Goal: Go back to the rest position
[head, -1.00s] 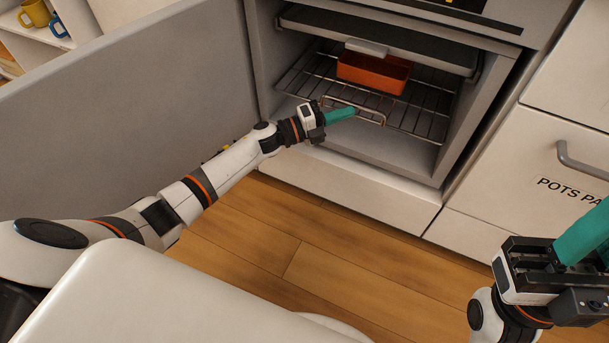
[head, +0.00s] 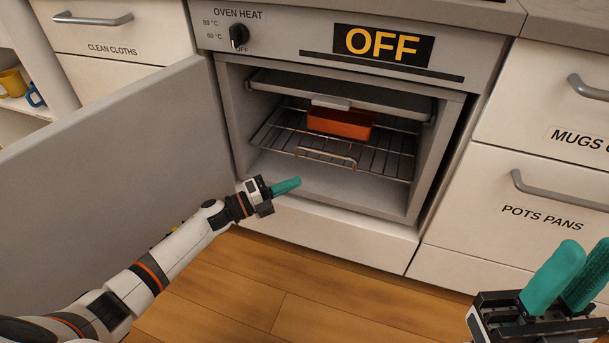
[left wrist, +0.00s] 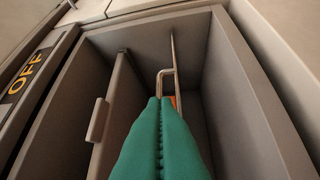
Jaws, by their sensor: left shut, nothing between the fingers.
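My left gripper (head: 297,183) is in front of the open oven, at the near edge of its opening and below the rack. Its teal fingers are closed together and hold nothing. In the left wrist view the closed fingers (left wrist: 160,101) point into the oven cavity, with the rack's bent wire handle just beyond the tips. My right gripper (head: 588,247) is at the lower right of the head view, its teal fingers pointing up and apart, with nothing seen between them. Part of it is cut off by the frame edge.
The oven (head: 222,120) reads OFF. Its wire rack (head: 270,130) carries an orange dish (head: 340,125) below a grey tray (head: 290,84). The open oven door (head: 110,170) stands at the left, alongside my left arm. Drawers (head: 545,190) are at the right. The wooden floor (head: 300,285) is clear.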

